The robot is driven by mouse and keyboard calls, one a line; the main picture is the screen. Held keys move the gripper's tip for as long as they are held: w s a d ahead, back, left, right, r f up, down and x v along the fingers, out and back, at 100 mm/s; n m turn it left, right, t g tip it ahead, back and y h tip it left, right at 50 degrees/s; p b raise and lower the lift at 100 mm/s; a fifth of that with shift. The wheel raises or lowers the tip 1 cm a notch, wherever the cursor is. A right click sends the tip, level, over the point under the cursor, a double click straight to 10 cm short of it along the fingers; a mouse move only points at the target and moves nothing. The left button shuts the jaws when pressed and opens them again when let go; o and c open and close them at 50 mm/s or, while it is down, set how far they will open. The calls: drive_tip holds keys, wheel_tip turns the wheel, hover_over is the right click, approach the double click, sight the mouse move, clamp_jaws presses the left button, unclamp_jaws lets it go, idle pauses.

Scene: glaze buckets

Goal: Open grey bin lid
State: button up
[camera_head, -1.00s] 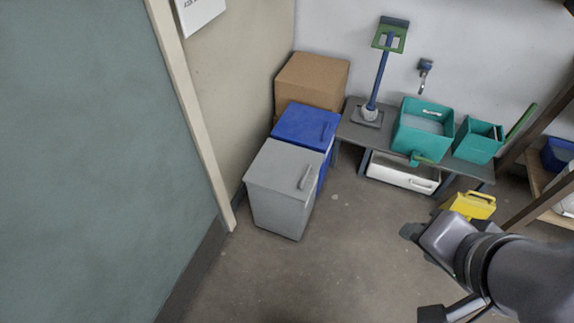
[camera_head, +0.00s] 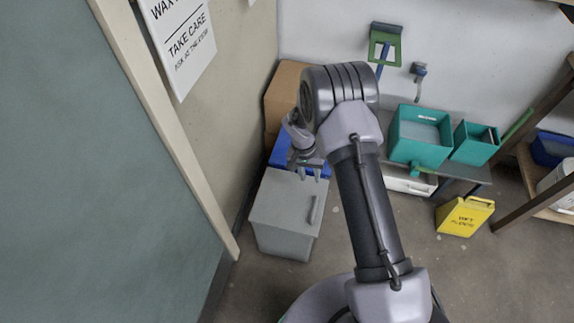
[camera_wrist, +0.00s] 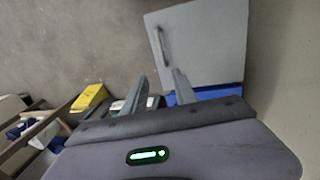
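The grey bin (camera_head: 280,240) stands against the wall on the left, and its flat lid (camera_head: 280,203) is shut. A bar handle (camera_head: 314,210) runs along the lid's right side. In the wrist view the grey lid (camera_wrist: 208,45) fills the upper right, with its handle (camera_wrist: 162,45) near the left edge. My gripper (camera_head: 310,175) points down over the far edge of the lid, by the blue bin. It also shows in the wrist view (camera_wrist: 158,75), with its two fingers apart and nothing between them. It appears to be above the lid, not touching the handle.
The blue bin (camera_head: 283,148) and a cardboard box (camera_head: 282,92) stand behind the grey bin, partly hidden by my arm. Teal buckets (camera_head: 420,136) sit on the bench at the right. A yellow floor sign (camera_head: 464,216) stands on the floor. Floor right of the grey bin looks clear.

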sight(314, 208)
drive_tip(key=d+f+b, duration=0.1)
drive_tip(key=f+b, duration=0.1)
drive_tip(key=f, duration=0.4)
drive_tip(key=s+d+f+b, duration=0.1)
drive_tip(key=f+b, duration=0.1)
drive_tip(key=f, duration=0.5)
drive_tip(key=f+b, duration=0.2)
drive_tip(key=f, duration=0.4)
drive_tip(key=shift+s+d+f, duration=0.3)
drive_tip(key=shift+d+f, duration=0.05)
drive_tip(key=shift+d, duration=0.05)
clamp_jaws()
